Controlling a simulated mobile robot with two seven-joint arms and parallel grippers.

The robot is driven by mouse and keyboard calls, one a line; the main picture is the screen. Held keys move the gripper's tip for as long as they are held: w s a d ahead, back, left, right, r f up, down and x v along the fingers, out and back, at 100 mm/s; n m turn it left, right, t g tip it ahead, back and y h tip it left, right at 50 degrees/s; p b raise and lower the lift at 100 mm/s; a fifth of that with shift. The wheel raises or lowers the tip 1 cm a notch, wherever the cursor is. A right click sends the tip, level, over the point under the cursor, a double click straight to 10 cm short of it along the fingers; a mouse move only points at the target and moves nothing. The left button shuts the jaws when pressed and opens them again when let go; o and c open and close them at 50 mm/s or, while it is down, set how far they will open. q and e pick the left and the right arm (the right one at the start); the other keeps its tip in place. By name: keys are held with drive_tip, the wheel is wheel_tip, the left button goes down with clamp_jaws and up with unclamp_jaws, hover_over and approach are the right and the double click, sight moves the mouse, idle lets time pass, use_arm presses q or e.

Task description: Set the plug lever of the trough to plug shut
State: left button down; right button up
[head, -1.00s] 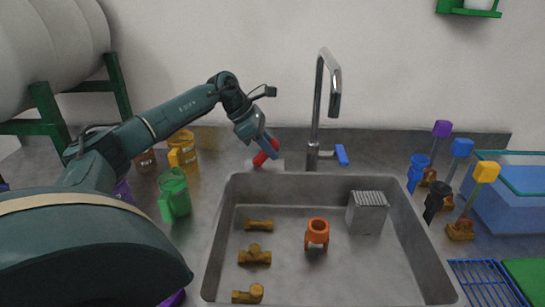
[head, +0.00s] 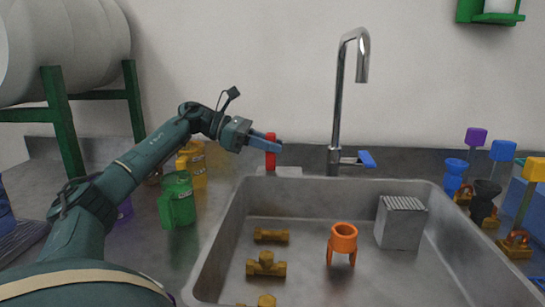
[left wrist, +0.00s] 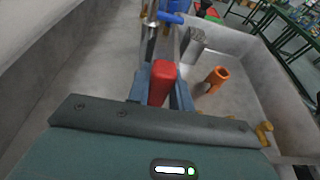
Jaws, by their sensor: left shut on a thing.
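The red plug lever (head: 270,152) stands upright on a small pale base (head: 279,171) at the back left rim of the grey trough (head: 222,230). My left gripper (head: 266,143) comes from the left and is shut on the red lever. In the left wrist view the red lever (left wrist: 162,83) sits between the two blue fingers (left wrist: 160,90), which hide part of it. My right gripper is in neither view.
A chrome tap (head: 339,100) with a blue handle (head: 366,158) stands right of the lever. The trough holds an orange piece (head: 342,240), a grey ribbed block (head: 401,222) and brass fittings (head: 266,264). Green (head: 177,199) and yellow (head: 194,165) mugs stand at left.

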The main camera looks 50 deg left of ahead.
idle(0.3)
use_arm(q)
drive_tip(key=c, duration=1.2)
unclamp_jaws()
drive_tip(key=shift+c, duration=0.2)
drive_tip(key=shift+a, duration=0.1)
drive_tip(key=v, duration=1.3)
drive_tip(key=shift+p, duration=0.45)
drive_tip(key=shift+s+f, duration=0.15)
drive_tip(key=shift+f, duration=0.05)
